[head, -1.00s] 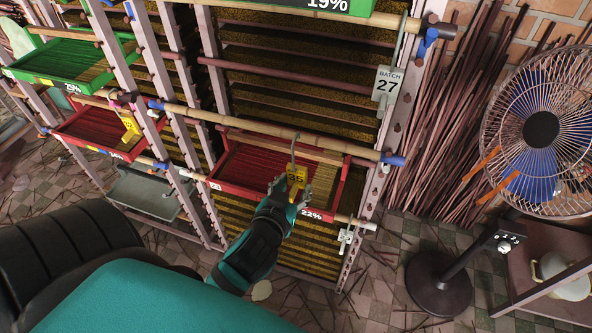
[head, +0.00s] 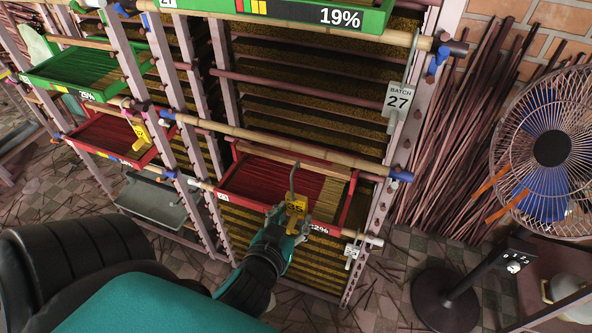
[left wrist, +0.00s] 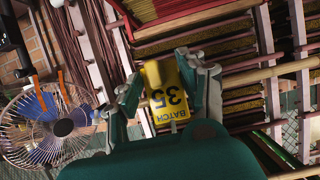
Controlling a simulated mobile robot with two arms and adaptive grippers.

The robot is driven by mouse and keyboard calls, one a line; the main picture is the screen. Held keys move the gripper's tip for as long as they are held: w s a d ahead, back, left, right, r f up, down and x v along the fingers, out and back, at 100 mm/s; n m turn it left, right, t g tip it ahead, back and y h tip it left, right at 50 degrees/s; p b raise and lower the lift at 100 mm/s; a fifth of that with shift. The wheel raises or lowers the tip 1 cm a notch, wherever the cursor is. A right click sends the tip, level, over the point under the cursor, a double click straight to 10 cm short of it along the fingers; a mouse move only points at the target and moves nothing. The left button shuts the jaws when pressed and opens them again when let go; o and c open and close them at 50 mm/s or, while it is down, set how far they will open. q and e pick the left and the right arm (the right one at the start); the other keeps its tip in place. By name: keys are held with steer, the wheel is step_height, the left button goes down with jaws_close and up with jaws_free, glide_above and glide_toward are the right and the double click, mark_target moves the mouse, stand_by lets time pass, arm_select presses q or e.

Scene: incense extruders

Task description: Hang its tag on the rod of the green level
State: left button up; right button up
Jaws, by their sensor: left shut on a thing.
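My left gripper (head: 289,219) is shut on a yellow tag (head: 297,204) with a long metal hook, in front of the red tray marked 22%. In the left wrist view the tag (left wrist: 170,90) reads BATCH 35 upside down between the fingers. A green tray (head: 300,17) marked 19% is at the top of the head view. A bamboo rod (head: 330,31) runs along its front. Another green tray (head: 85,91) stands at upper left. My right gripper is out of view.
The red tray (head: 230,203) and a bamboo rod (head: 290,142) lie behind and above the held tag. Another yellow tag (head: 141,135) hangs at the left red tray. A fan (head: 552,148) and bundled incense sticks (head: 445,150) stand at right.

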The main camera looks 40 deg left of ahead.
mark_target(288, 231)
arm_select(q)
steer(key=shift+s+d+r, duration=0.1)
steer(key=shift+s+d, duration=0.05)
steer(key=shift+s, duration=0.55)
steer(key=shift+s+d+p, duration=0.2)
steer(key=shift+s+p, duration=0.05)
steer(key=shift+s, duration=0.3)
steer(key=shift+s+d+p, duration=0.15)
steer(key=shift+s+p, duration=0.1)
steer(key=shift+s, duration=0.3)
